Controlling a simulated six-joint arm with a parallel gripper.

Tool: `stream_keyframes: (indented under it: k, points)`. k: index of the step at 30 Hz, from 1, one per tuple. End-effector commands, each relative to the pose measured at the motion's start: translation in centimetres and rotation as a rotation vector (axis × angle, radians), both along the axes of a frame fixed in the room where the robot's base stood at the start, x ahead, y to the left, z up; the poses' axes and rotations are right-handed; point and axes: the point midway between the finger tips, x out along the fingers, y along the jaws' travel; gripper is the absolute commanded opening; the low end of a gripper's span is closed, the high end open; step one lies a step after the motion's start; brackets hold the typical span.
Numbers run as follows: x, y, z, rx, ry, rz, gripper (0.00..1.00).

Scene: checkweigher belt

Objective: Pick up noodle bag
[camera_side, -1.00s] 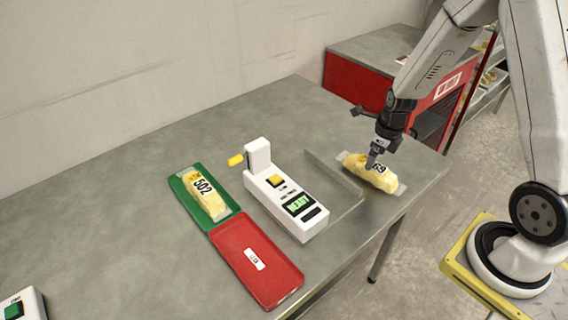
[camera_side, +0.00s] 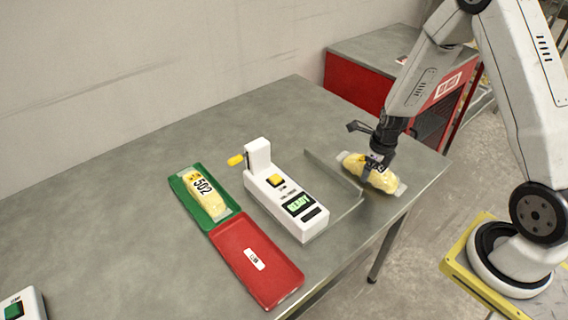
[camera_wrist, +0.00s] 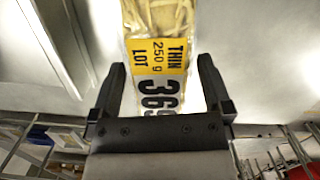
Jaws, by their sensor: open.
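A yellow noodle bag (camera_side: 384,179) with clear ends lies on the grey table right of the checkweigher. In the wrist view the noodle bag (camera_wrist: 160,25) shows a yellow "THIN 250 g LOT" label and the number 369, partly cut off by my gripper's body. My gripper (camera_side: 374,165) is down at the bag. In the wrist view my open gripper (camera_wrist: 160,75) has one finger on each side of the bag, with gaps between fingers and bag. The side view does not show whether the fingertips touch the bag.
A white checkweigher (camera_side: 290,205) with a READY display stands left of the bag, with a low metal rail (camera_side: 330,176) between. A green tray (camera_side: 228,213) holds another bag marked 502 (camera_side: 203,190). A red tray (camera_side: 279,277) holds only a small label. The table edge is close on the right.

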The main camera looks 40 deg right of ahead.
Motion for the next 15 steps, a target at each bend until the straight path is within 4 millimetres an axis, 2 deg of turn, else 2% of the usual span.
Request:
stream_keyframes:
  k: [4, 15]
  points:
    - [0.08, 0.01, -0.69, -0.001, 0.0, 0.002, 1.0]
    - [0.09, 0.02, -0.78, -0.001, 0.0, 0.002, 1.0]
